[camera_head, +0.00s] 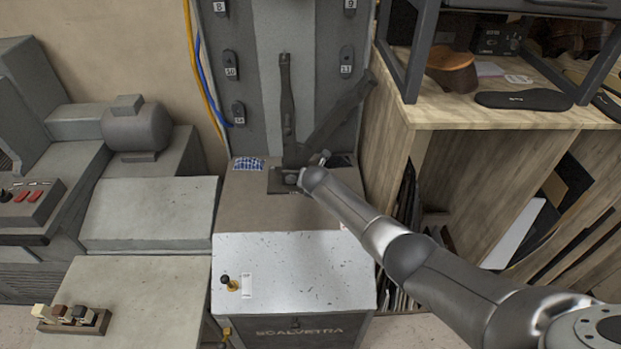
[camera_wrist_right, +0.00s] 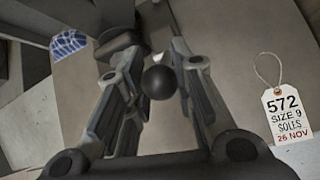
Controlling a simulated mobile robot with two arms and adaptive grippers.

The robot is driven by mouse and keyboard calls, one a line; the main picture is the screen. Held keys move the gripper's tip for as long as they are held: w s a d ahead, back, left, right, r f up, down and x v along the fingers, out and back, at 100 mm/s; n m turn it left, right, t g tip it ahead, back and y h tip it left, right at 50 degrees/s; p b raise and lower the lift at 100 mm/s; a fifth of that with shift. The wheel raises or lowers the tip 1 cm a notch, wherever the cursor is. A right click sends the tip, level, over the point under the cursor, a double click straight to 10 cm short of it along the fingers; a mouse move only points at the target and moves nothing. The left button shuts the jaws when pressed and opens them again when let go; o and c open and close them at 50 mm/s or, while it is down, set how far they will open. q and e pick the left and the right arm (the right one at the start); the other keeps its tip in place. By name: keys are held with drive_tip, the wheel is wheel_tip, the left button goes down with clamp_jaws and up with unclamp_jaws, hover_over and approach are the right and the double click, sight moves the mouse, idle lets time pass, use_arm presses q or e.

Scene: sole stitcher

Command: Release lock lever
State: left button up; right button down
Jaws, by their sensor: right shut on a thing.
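My right gripper (camera_head: 297,178) reaches over the brown top of the machine from the right, at the foot of the tall dark arms. In the right wrist view its fingers (camera_wrist_right: 158,85) stand either side of a round black knob (camera_wrist_right: 159,83), which I take to be the lock lever's end. The gripper is shut on this knob. The rest of the lever is hidden behind the wrist and fingers. One dark arm (camera_head: 287,95) stands upright and another (camera_head: 340,112) leans to the right. My left gripper is not in view.
A blue patterned cloth (camera_head: 248,164) lies left of the gripper. A paper tag (camera_wrist_right: 286,112) marked 572 lies to its right in the wrist view. A wooden shelf unit (camera_head: 480,117) stands close on the right.

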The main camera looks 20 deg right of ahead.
drive_tip(key=shift+w+r, duration=0.2)
drive_tip(key=shift+w, duration=0.05)
drive_tip(key=shift+w+d+r+b, duration=0.1)
drive_tip(key=shift+w+r+b, duration=0.2)
drive_tip(key=shift+w, duration=0.05)
drive_tip(key=shift+w+r, duration=0.1)
drive_tip(key=shift+w, duration=0.1)
drive_tip(key=shift+r, duration=0.1)
drive_tip(key=c, duration=1.5)
unclamp_jaws()
drive_tip(key=shift+d, duration=0.1)
drive_tip(key=o, duration=0.3)
drive_tip(key=shift+s+f+g, duration=0.1)
drive_tip(key=shift+f+g, duration=0.1)
drive_tip(key=shift+g, duration=0.1)
drive_tip(key=shift+v, duration=5.95)
